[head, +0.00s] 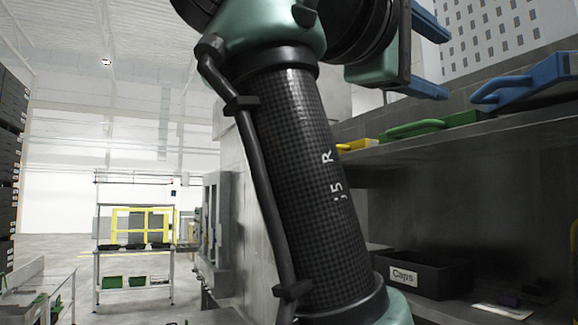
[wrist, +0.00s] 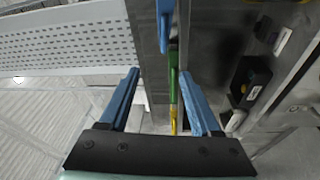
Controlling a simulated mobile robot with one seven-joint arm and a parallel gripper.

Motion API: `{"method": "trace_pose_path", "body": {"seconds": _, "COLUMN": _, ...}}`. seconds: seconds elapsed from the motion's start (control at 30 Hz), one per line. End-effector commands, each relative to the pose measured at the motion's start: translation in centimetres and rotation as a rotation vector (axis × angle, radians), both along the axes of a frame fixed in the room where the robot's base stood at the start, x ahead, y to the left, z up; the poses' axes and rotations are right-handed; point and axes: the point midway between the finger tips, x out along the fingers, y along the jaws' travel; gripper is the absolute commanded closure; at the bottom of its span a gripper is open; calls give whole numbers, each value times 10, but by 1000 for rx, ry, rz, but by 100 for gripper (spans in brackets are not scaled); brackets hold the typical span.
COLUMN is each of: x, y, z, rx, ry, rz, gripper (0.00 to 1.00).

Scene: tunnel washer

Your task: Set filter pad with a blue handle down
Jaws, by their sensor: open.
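The filter pad with a blue handle (head: 535,78) is on the upper shelf at the right of the head view, with its right part cut off by the frame. In the wrist view its blue handle (wrist: 165,22) shows at the top, beyond my fingertips. My gripper (head: 446,62) has blue fingers and is open with nothing between them. It is above the shelf, left of the blue handle and apart from it. Both fingers also show in the wrist view (wrist: 161,78).
A green-handled pad (head: 428,128) and a yellow-handled one (head: 355,145) lie on the same shelf (head: 470,140), left of the blue one. A black Caps box (head: 430,278) stands on the lower surface. A perforated panel (head: 500,30) rises behind the shelf.

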Motion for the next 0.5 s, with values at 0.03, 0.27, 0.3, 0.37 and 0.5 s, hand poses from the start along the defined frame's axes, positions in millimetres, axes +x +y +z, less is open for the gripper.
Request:
{"method": "trace_pose_path", "body": {"seconds": 0.03, "x": 22, "y": 12, "z": -18, "rx": 16, "ry": -67, "rz": 98, "gripper": 36}}
{"method": "trace_pose_path", "body": {"seconds": 0.27, "x": 64, "y": 77, "z": -77, "rx": 201, "ry": -471, "rz": 556, "gripper": 36}}
{"method": "trace_pose_path", "body": {"seconds": 0.3, "x": 63, "y": 89, "z": -87, "rx": 251, "ry": -540, "rz": 634, "gripper": 36}}
{"method": "trace_pose_path", "body": {"seconds": 0.37, "x": 58, "y": 105, "z": -100, "rx": 328, "ry": -644, "rz": 746, "gripper": 36}}
{"method": "trace_pose_path", "body": {"seconds": 0.5, "x": 29, "y": 139, "z": -127, "rx": 537, "ry": -875, "rz": 998, "gripper": 36}}
